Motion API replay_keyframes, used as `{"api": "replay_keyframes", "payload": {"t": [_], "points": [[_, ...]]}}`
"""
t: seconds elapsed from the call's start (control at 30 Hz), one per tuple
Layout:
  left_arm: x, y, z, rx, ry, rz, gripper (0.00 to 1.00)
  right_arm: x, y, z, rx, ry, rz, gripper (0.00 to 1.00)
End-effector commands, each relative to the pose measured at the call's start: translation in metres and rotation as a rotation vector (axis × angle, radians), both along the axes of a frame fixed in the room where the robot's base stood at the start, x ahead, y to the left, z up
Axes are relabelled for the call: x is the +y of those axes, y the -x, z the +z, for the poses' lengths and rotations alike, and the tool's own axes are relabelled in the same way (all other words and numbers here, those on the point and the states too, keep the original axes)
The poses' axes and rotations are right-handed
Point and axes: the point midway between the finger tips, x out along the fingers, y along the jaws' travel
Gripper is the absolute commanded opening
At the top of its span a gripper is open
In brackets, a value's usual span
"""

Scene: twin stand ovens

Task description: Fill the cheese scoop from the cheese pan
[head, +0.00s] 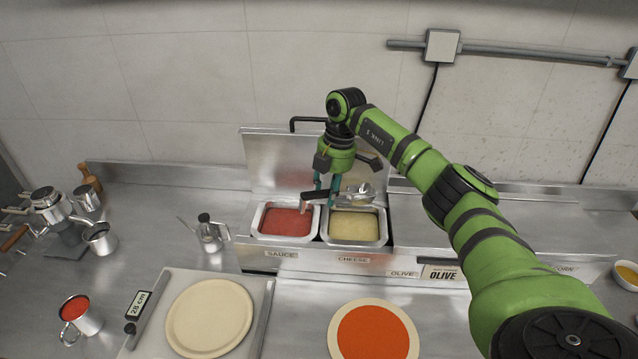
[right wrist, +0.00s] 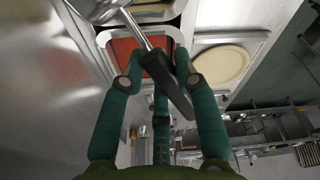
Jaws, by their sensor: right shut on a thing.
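The cheese pan (head: 354,243) is a metal tray of pale yellow cheese, set in the counter rail above the CHEESE label. My right gripper (head: 326,190) is shut on the black handle of the cheese scoop (head: 357,192). It hangs above the border between the sauce and cheese pans. The scoop's shiny metal bowl is over the back of the cheese pan and looks clear of the cheese. In the right wrist view the fingers (right wrist: 158,85) surround the handle (right wrist: 168,84), and the bowl (right wrist: 95,8) is cut off at the top. Its inside cannot be judged. My left gripper is out of view.
The red sauce pan (head: 287,238) adjoins the cheese pan on the left. A raised metal lid (head: 275,160) stands behind them. In front are a bare dough disc (head: 208,318) on a board and a sauced disc (head: 373,335). An oil can (head: 209,235) stands left.

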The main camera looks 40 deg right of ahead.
Motion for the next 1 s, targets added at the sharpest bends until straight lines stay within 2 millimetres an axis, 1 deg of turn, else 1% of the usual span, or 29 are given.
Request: {"api": "replay_keyframes", "payload": {"t": [0.03,0.1,0.2,0.3,0.37,0.4,0.5,0.6,0.77,1.0], "points": [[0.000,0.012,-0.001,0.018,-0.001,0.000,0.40,-0.003,0.002,-0.002,-0.023,-0.010,-0.007,0.00],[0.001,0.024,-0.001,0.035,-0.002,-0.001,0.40,-0.004,0.004,-0.003,-0.070,-0.033,-0.020,0.00],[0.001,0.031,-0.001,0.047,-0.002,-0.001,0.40,-0.006,0.007,-0.005,-0.158,-0.076,-0.042,0.00],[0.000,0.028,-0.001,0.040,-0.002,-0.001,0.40,-0.008,0.008,-0.008,-0.243,-0.118,-0.065,0.00],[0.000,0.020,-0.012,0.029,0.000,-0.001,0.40,-0.007,0.005,-0.011,-0.268,-0.132,-0.068,0.00],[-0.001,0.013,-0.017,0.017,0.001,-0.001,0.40,-0.007,0.005,-0.012,-0.279,-0.136,-0.072,0.00],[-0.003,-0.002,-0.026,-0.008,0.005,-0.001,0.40,-0.008,0.006,-0.012,-0.305,-0.150,-0.079,0.00],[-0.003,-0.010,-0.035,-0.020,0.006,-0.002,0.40,-0.009,0.006,-0.013,-0.331,-0.161,-0.085,0.00],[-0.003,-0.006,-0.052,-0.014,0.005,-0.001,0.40,-0.009,0.007,-0.013,-0.368,-0.181,-0.096,0.00],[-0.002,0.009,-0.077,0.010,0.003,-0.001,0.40,-0.011,0.008,-0.015,-0.419,-0.206,-0.108,0.00]]}}
